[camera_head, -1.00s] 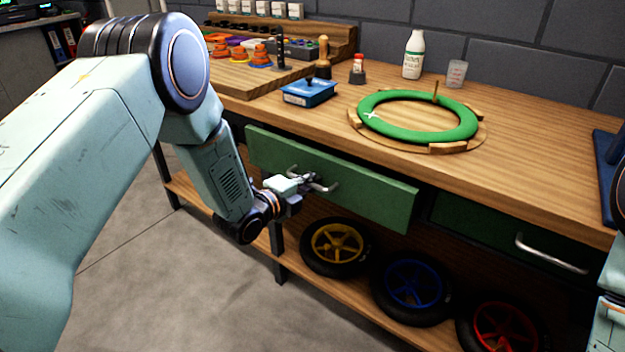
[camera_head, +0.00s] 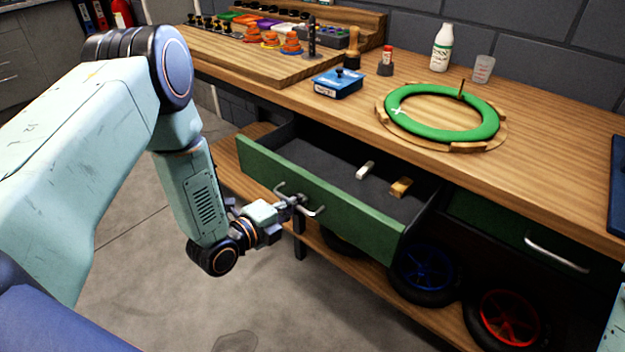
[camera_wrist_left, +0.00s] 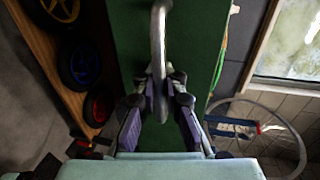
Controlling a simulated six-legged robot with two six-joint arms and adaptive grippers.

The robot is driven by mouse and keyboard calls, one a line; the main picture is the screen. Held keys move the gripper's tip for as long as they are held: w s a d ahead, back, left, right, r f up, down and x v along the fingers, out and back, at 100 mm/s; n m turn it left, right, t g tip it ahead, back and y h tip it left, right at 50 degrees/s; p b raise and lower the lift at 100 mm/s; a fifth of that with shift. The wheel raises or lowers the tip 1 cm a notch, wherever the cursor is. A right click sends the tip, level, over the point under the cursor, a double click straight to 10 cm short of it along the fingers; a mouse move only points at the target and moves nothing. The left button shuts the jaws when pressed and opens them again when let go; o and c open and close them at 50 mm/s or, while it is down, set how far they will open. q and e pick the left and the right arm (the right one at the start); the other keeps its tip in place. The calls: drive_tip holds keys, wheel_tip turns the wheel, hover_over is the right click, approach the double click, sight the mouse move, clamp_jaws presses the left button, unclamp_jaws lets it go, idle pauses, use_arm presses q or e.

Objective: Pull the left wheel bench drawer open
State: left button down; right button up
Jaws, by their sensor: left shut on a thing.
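The left wheel bench drawer (camera_head: 340,212) has a green front and stands well out from the bench, its grey inside showing. Its metal bar handle (camera_head: 312,208) is on the front; the handle also shows in the left wrist view (camera_wrist_left: 158,45). My left gripper (camera_head: 290,203) is shut on the handle, with a finger on each side of it in the left wrist view (camera_wrist_left: 160,95). A small white block (camera_head: 365,170) and a small tan block (camera_head: 401,187) lie inside the drawer. My right gripper is out of view.
The second green drawer (camera_head: 490,222) at right is closed, with its own handle (camera_head: 556,255). The benchtop holds a green tyre (camera_head: 440,128) on a wooden ring, a blue box (camera_head: 338,82) and a white bottle (camera_head: 442,47). Blue (camera_head: 425,268) and red (camera_head: 508,322) wheels sit on the lower shelf.

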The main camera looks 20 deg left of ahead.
use_arm(q)
drive_tip(key=v, duration=0.1)
drive_tip(key=p+v, duration=0.1)
drive_tip(key=v, duration=0.1)
drive_tip(key=p+v, duration=0.1)
drive_tip(key=shift+s+a+f, duration=0.2)
drive_tip(key=shift+a, duration=0.05)
drive_tip(key=c, duration=1.7)
unclamp_jaws()
drive_tip(key=shift+s, duration=0.1)
drive_tip(key=shift+f, duration=0.1)
drive_tip(key=shift+s, duration=0.15)
drive_tip(key=shift+v, duration=5.95)
